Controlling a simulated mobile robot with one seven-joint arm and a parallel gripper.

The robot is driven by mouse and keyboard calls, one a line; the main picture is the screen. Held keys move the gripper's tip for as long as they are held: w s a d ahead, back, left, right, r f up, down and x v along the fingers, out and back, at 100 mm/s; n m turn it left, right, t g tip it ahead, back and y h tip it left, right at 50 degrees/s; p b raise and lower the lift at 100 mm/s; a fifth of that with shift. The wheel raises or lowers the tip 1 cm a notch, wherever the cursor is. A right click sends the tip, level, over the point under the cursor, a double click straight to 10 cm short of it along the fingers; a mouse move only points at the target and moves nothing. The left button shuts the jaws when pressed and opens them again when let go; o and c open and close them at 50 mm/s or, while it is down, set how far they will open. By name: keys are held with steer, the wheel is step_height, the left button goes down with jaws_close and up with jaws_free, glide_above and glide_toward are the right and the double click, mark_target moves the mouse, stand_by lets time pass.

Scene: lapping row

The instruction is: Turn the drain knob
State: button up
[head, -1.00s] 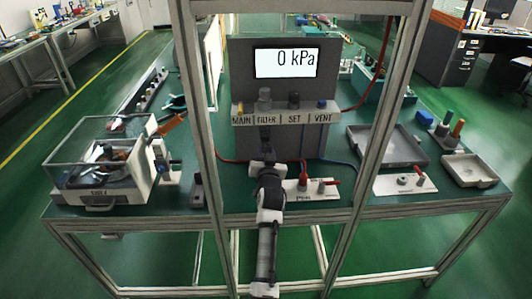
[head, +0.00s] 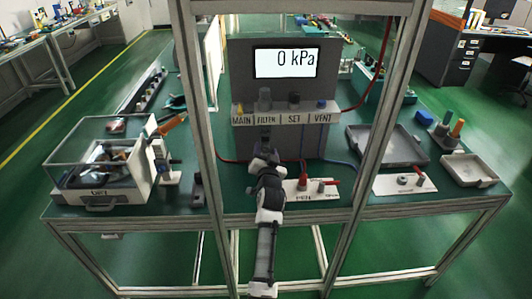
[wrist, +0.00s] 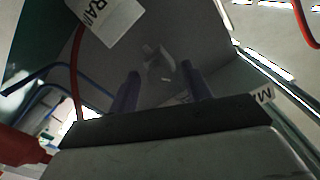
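In the wrist view a small pale knob (wrist: 158,64) sits on the underside of a grey box, apparently the drain knob, beside a white label (wrist: 108,16) that reads partly "RAI". My gripper (wrist: 160,82) is open, its two dark fingers pointing toward the knob, one on either side of it in the picture. I cannot tell whether they touch it; the knob looks a little beyond the fingertips. In the head view my gripper (head: 265,143) is under the filter section of the grey panel (head: 240,62), and my arm hides the knob.
The panel's display (head: 287,62) reads 0 kPa. A label strip (head: 286,117) reads MAIN, FILTER, SET, VENT. Frame posts (head: 201,130) stand close left and right of my arm. Red and blue hoses run nearby. A white plate with a red-handled valve (head: 303,180) lies right of my arm.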

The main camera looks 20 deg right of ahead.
steer(key=b+v, duration=0.3)
steer(key=v, duration=1)
steer(key=shift+s, duration=0.4)
steer(key=shift+a, duration=0.1)
